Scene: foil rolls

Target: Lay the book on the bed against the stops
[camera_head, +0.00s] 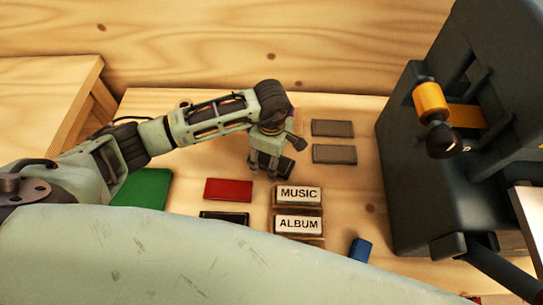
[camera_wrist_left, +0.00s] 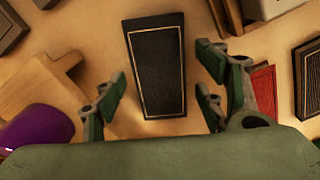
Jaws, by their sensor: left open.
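A small black book (camera_wrist_left: 155,70) with a thin gold border lies on the wooden table, between the spread fingers of my left gripper (camera_wrist_left: 160,90) in the left wrist view. In the head view my left gripper (camera_head: 265,168) points down over the table, and the dark book (camera_head: 287,168) shows partly beside its fingers. The left gripper is open; I cannot tell how high its fingertips are. A large dark press (camera_head: 405,180) with an orange foil roll (camera_head: 431,101) stands at the right. I cannot make out its bed or stops clearly. My right gripper is not in view.
Signs reading MUSIC (camera_head: 299,194) and ALBUM (camera_head: 299,225) stand in front of the gripper. Two grey blocks (camera_head: 332,128) (camera_head: 334,154) lie between gripper and press. A purple object (camera_wrist_left: 38,137) is nearby.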

